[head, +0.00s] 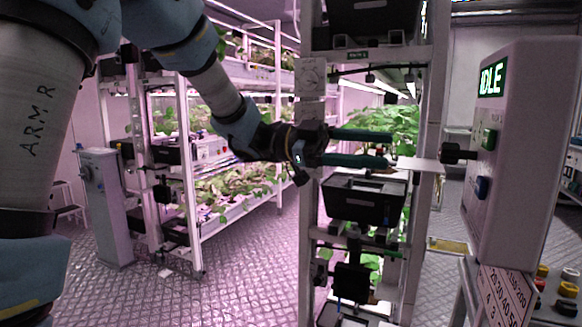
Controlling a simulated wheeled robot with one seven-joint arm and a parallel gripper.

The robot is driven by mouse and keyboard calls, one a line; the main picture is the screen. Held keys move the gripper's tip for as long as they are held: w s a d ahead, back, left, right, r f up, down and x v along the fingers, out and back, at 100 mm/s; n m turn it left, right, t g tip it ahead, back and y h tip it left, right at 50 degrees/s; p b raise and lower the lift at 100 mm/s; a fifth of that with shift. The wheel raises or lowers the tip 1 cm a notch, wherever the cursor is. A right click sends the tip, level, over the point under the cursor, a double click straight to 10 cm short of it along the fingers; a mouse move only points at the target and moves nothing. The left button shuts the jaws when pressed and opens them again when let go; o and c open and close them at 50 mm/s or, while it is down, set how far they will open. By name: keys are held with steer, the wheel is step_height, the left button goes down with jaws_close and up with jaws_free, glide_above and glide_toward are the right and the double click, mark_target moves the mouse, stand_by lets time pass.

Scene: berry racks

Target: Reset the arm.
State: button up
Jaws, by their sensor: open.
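My gripper (388,149) is open, with its two dark green fingers one above the other and pointing right. It is in front of the near white rack, at the height of a plant shelf. No object shows between the fingers. My arm reaches in from the upper left, bent down toward the rack. A white flat plate (420,165) shows just right of the fingertips; I cannot tell whether they touch it.
A black bin (362,198) sits below my gripper in the near rack. Plant racks (240,205) stand behind on the left. A grey pedestal (105,205) is at left.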

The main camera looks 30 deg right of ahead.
steer(key=w+f+n+t+h, duration=0.3)
steer(key=w+n+t+h, duration=0.3)
steer(key=w+n+t, duration=0.65)
steer(key=w+a+f+n+t+y, duration=0.3)
steer(key=w+a+f+n+t, duration=0.15)
steer(key=w+a, duration=0.45)
steer(key=w+a+f+n+t+y, duration=0.35)
steer(key=w+a+t, duration=0.25)
steer(key=w, duration=0.4)
steer(key=a+f+n+y, duration=0.4)
steer(key=a+f+y, duration=0.15)
steer(key=a, duration=0.55)
steer(key=s+a+f+n+g+y, duration=0.2)
steer(key=s+a+f+n+g, duration=0.1)
steer(key=s+a, duration=0.5)
steer(key=s+a+f+n+g+y, duration=0.2)
steer(key=s+a+f+n, duration=0.3)
steer(key=s+a, duration=0.3)
steer(key=shift+f+g, duration=0.85)
steer(key=shift+g, duration=0.05)
steer(key=shift+n, duration=0.25)
